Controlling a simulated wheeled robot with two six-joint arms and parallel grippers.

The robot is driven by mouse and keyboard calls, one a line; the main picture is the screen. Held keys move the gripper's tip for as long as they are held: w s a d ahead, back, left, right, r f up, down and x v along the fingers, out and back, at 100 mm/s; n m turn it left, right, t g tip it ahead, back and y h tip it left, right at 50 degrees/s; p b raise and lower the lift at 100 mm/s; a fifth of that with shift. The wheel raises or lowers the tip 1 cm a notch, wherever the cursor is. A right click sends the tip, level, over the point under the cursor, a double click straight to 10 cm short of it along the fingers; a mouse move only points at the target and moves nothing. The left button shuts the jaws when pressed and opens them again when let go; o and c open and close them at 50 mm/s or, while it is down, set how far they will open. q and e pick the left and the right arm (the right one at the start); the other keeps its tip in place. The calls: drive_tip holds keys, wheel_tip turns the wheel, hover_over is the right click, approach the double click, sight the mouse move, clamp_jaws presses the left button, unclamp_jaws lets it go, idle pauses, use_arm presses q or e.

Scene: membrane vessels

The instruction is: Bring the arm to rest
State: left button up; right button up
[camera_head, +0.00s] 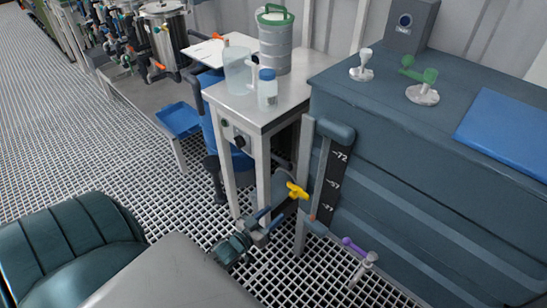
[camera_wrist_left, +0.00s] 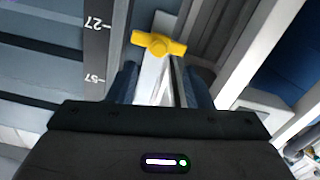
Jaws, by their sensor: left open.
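My left gripper (camera_head: 269,216) is low in front of the tank and the steel stand in the head view. Its blue fingers point toward a yellow valve handle (camera_head: 297,190). In the left wrist view my left gripper (camera_wrist_left: 160,80) is open, with nothing held between its fingers. The yellow handle (camera_wrist_left: 158,45) shows just beyond the fingertips, roughly centred between them. It appears apart from the fingers, though the exact gap is hard to tell. My right gripper is not in view.
The blue-grey tank (camera_head: 420,180) with a level scale (camera_head: 333,180) and a purple valve handle (camera_head: 353,246) stands to the right. The steel stand (camera_head: 258,112) carries a beaker (camera_head: 237,70), bottle (camera_head: 267,92) and metal can (camera_head: 276,45). Open grating floor (camera_head: 110,150) lies left.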

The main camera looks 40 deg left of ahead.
use_arm(q)
drive_tip(key=shift+f, duration=0.1)
idle(0.3)
drive_tip(key=s+f+g+y+p, duration=0.3)
drive_tip(key=s+f+g+p, duration=0.4)
drive_tip(key=s+f, duration=0.7)
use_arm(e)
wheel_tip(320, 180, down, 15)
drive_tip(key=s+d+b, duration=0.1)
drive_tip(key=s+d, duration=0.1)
use_arm(q)
drive_tip(key=s+d+f+m+g+p, duration=0.1)
drive_tip(key=s+d+f+g+p, duration=0.1)
drive_tip(key=s, duration=0.7)
drive_tip(key=s+d+f+g+p, duration=0.2)
drive_tip(key=s+d+f+g, duration=0.2)
drive_tip(key=s+f+g, duration=0.3)
drive_tip(key=s+f, duration=0.2)
drive_tip(key=s, duration=0.1)
drive_tip(key=shift+d+m+g+h, duration=0.15)
drive_tip(key=shift+m+g+h, duration=0.15)
drive_tip(key=shift+m, duration=0.1)
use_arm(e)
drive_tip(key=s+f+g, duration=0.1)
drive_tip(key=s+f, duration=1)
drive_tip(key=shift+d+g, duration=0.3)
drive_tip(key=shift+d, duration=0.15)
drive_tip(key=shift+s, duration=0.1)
